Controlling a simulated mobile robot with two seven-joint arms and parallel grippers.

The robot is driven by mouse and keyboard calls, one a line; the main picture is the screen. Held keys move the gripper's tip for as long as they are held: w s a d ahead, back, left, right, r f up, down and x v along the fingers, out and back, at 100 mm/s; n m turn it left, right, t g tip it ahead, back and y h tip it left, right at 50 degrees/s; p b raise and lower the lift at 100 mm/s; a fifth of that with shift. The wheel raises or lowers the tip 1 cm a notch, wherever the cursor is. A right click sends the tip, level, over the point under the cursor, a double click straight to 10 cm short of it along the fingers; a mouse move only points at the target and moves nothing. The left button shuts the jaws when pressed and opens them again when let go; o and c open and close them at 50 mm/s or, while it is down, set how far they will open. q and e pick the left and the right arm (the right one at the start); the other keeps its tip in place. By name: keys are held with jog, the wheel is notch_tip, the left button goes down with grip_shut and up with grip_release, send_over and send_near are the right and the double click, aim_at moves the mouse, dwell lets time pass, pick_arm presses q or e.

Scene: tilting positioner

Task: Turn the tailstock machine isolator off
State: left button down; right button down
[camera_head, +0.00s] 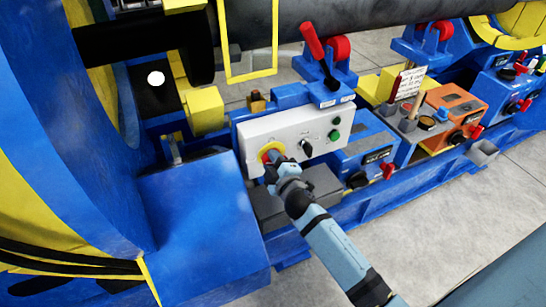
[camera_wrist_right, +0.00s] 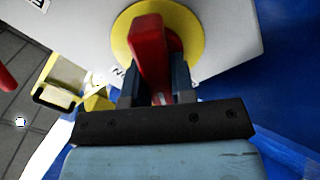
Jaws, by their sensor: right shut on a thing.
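The isolator is a red rotary handle on a round yellow plate, on the left part of a white control panel (camera_head: 290,133). In the head view the yellow plate (camera_head: 265,149) shows just past my right gripper (camera_head: 274,158), which hides most of the handle. In the right wrist view the red handle (camera_wrist_right: 150,50) stands out from the yellow plate (camera_wrist_right: 192,28). My right gripper's fingers (camera_wrist_right: 157,88) are on both sides of the handle and shut on it. The handle looks roughly upright in that view. My left gripper is not in view.
The panel also has a black selector switch (camera_head: 306,147) and green buttons (camera_head: 334,135). A red-handled lever (camera_head: 313,42) stands behind it. A blue housing (camera_head: 200,220) is close on the left. Clear floor (camera_head: 430,230) lies at the right front.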

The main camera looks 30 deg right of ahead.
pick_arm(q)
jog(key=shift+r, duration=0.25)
pick_arm(e)
jog(key=n, duration=0.5)
jog(key=shift+a+f+n, duration=0.1)
jog(key=shift+f+n, duration=0.2)
jog(key=c, duration=1)
grip_release()
jog(key=shift+o, duration=0.2)
jog(key=shift+s, duration=0.15)
pick_arm(q)
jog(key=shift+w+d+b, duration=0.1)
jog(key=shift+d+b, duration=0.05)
jog(key=shift+b, duration=0.5)
pick_arm(e)
jog(key=s, duration=1.3)
jog(key=shift+s+a, duration=0.3)
jog(key=shift+a, duration=0.1)
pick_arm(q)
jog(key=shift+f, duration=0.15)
